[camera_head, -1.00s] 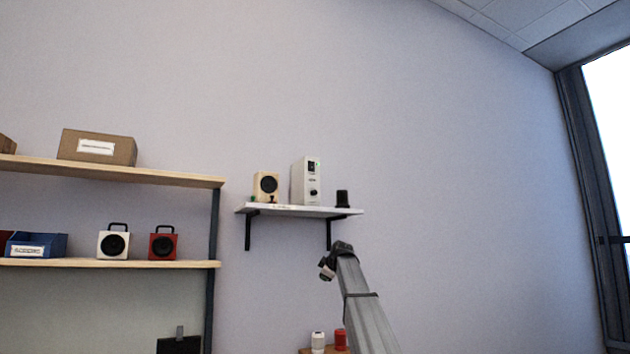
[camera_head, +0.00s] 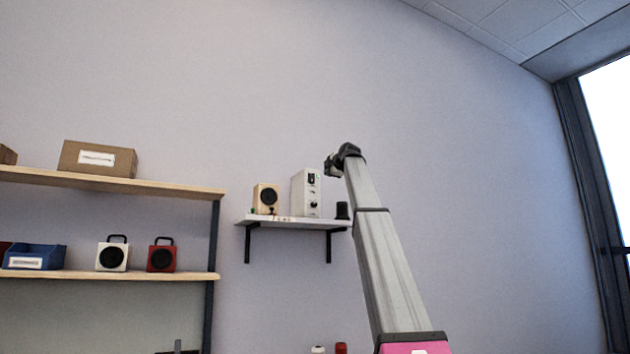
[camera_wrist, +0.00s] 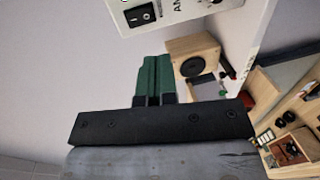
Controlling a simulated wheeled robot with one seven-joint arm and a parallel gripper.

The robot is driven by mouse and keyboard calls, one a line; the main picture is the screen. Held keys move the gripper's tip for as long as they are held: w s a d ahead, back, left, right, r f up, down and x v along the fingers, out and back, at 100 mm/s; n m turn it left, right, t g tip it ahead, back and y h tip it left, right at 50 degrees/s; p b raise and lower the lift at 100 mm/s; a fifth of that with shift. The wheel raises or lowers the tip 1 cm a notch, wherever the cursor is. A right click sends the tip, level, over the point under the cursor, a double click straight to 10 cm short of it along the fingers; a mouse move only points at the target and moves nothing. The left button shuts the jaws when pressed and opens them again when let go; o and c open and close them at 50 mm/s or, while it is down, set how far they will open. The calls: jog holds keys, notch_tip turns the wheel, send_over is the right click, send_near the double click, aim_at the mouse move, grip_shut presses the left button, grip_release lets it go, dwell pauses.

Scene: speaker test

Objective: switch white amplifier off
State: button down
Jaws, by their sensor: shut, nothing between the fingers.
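The white amplifier (camera_head: 303,193) stands upright on a small white wall shelf. Its front carries a dark switch and a round dark knob. In the wrist view part of the amplifier (camera_wrist: 185,9) shows at the top, tilted, with its black rocker switch (camera_wrist: 140,15) and a small green light near it. My gripper (camera_head: 328,166) is up to the right of the amplifier's top in the head view. Its green fingers (camera_wrist: 153,72) are together and empty in the wrist view, below the switch in the picture and apart from it.
A wooden speaker (camera_head: 266,198) stands left of the amplifier on the white shelf (camera_head: 290,222), and a black cylinder (camera_head: 342,210) stands right. A larger shelf unit (camera_head: 110,276) at left holds a white speaker (camera_head: 112,255), a red speaker (camera_head: 162,256) and a blue bin (camera_head: 36,257).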

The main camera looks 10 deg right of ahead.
aim_at(313, 180)
jog(key=shift+s+r, duration=0.2)
jog(key=shift+r, duration=0.4)
jog(key=shift+s+r, duration=0.15)
jog(key=shift+r, duration=0.4)
jog(key=shift+w, duration=0.1)
jog(key=x, duration=1.4)
jog(key=shift+r, duration=0.1)
jog(key=shift+w+a+t, duration=0.1)
jog(key=shift+w+t, duration=0.05)
jog(key=shift+t, duration=0.55)
jog(key=shift+w+y, duration=0.15)
jog(key=shift+y, duration=0.15)
